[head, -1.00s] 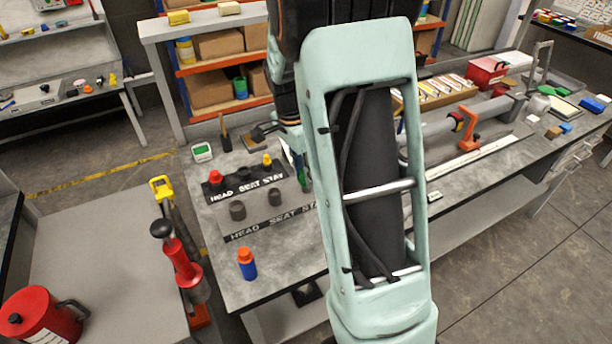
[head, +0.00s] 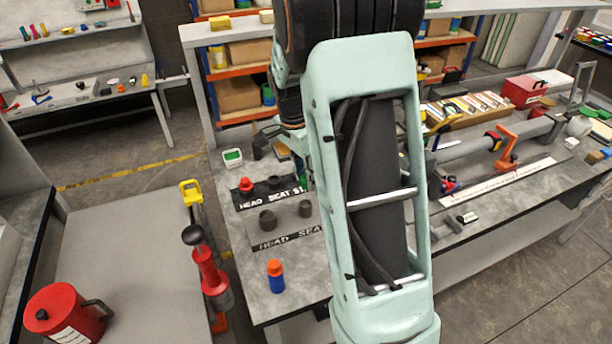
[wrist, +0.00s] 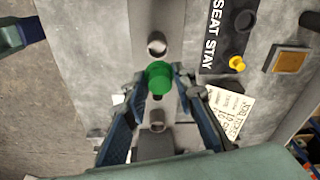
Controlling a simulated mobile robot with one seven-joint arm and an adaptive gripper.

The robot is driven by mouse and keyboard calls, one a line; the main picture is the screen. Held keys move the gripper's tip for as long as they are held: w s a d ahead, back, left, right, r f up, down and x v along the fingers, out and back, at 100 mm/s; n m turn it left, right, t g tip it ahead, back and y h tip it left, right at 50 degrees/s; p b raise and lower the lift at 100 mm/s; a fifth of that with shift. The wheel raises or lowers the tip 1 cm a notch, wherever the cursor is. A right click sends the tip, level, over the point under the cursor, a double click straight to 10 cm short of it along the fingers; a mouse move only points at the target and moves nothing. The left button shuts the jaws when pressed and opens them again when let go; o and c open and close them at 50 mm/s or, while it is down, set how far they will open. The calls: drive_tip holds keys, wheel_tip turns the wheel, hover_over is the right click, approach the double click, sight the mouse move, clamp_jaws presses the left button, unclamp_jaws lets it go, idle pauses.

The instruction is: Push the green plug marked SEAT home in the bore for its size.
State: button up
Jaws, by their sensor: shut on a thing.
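In the wrist view the green plug (wrist: 159,75) sits between the fingertips of my gripper (wrist: 158,84), which is shut on it. A grey upright sleeve (wrist: 157,43) stands just above it in the picture, and another (wrist: 157,119) lies just below. The plug appears above the grey strip, apart from both openings; its height is unclear. Its marking is not readable. In the head view, two dark sleeves (head: 268,220) and (head: 305,208) stand behind a HEAD SEAT label (head: 290,238). My arm hides the rest of the row and my gripper's fingers there.
A labelled rack holds a red plug (head: 246,184) and a yellow plug (wrist: 237,63). A blue bottle with an orange cap (head: 276,276) stands near the bench's front edge. A written note (wrist: 232,112) lies beside my right finger. A pipe in an orange clamp (head: 506,147) lies rightward.

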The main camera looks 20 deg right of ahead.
sight(302, 177)
drive_tip(key=shift+f+b, duration=1.8)
drive_tip(key=shift+f, duration=0.65)
drive_tip(key=shift+f+b, duration=1.1)
drive_tip(key=shift+f, duration=0.1)
drive_tip(key=o, duration=1.1)
drive_tip(key=r, duration=0.4)
drive_tip(key=a+r, duration=0.1)
drive_tip(key=r, duration=0.7)
drive_tip(key=shift+s+a, duration=0.25)
drive_tip(key=shift+a, duration=0.15)
